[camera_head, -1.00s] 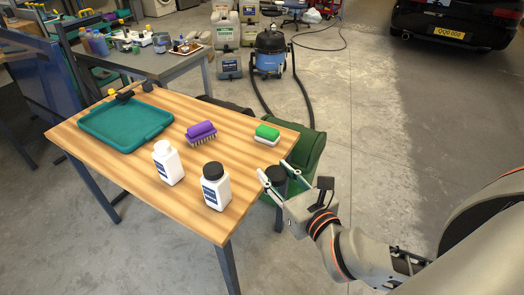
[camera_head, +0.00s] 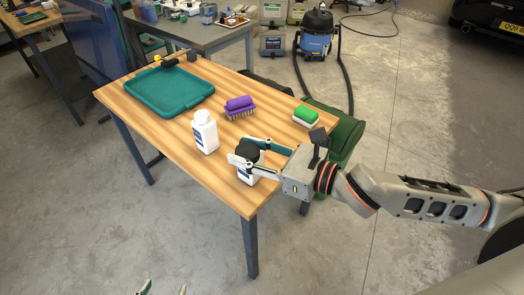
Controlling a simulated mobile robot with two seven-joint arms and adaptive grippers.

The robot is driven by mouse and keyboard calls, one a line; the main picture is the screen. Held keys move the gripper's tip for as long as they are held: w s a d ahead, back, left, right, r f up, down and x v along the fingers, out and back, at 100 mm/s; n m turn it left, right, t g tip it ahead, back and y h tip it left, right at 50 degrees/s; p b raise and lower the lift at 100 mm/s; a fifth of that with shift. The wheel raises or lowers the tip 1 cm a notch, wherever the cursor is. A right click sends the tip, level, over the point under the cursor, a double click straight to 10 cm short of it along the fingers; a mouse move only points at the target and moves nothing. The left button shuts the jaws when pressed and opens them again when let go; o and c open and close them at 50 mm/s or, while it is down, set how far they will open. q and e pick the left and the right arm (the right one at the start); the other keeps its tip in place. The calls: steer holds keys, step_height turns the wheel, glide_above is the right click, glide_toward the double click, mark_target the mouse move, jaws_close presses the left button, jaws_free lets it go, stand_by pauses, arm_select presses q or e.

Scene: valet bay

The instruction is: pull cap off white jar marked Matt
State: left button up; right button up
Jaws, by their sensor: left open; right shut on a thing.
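A white jar (camera_head: 246,176) with a dark blue label stands near the table's front right corner. Its black cap (camera_head: 246,150) is between the fingers of my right gripper (camera_head: 250,154), which is shut on it from the right. The fingers hide where cap and jar meet, so I cannot tell if they are apart. A second white jar (camera_head: 205,135) stands to the left, with a white top and a blue label. The label words are too small to read. My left gripper (camera_head: 164,290) shows only its fingertips at the bottom edge, spread open and empty.
A teal tray (camera_head: 170,110) lies at the table's left. A purple brush (camera_head: 240,107) and a green-and-white block (camera_head: 306,116) lie behind the jars. A green bin (camera_head: 343,137) stands beyond the table's right end. The wooden table (camera_head: 190,160) is bare in front of the tray.

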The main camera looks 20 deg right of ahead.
arm_select(q)
steer(key=shift+r, duration=0.1)
steer(key=shift+c, duration=0.7)
arm_select(e)
steer(key=a+r+n+g+y, duration=0.1)
steer(key=a+n+g+y, duration=0.2)
steer(key=a, duration=0.3)
steer(key=shift+w+r+g, duration=0.25)
steer(key=shift+w+g, duration=0.1)
steer(key=shift+g, duration=0.05)
